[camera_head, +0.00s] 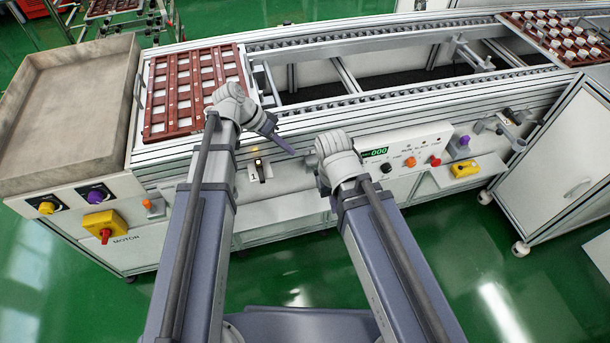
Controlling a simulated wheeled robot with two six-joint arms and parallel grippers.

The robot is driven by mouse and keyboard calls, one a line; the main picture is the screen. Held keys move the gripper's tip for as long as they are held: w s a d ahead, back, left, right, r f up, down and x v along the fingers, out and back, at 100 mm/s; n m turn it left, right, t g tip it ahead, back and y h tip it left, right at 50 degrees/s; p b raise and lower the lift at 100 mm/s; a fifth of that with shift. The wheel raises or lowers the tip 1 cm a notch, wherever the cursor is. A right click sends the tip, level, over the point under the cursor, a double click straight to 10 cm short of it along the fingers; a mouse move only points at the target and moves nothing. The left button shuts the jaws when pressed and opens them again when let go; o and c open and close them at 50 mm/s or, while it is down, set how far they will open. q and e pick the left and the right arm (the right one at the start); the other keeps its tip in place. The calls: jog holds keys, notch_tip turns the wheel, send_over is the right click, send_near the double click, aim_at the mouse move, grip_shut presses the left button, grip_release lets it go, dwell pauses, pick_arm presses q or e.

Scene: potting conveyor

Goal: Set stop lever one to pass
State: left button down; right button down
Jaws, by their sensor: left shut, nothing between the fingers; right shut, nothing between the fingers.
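A small lever (260,169), dark with a yellowish top, stands on a pale plate marked 1 on the conveyor's front panel. Its exact setting is too small to tell. My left gripper (288,149) is shut and empty, reaching over the front rail just right of and above the lever, apart from it in the picture. My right gripper (324,187) is mostly hidden behind its own wrist, to the right of the lever and left of the control box; it holds nothing that I can see.
A brown slotted tray (158,128) sits on the conveyor at left, beside a grey bin (68,105). Another tray (548,42) with white pieces is far right. A control box (407,152) with a green display and a yellow switch (464,169) line the front. Rollers between the trays are clear.

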aim_at(316, 171)
pick_arm(q)
jog(key=shift+w+a, duration=0.15)
jog(key=b+x, duration=0.8)
jog(key=x, duration=0.2)
dwell(0.7)
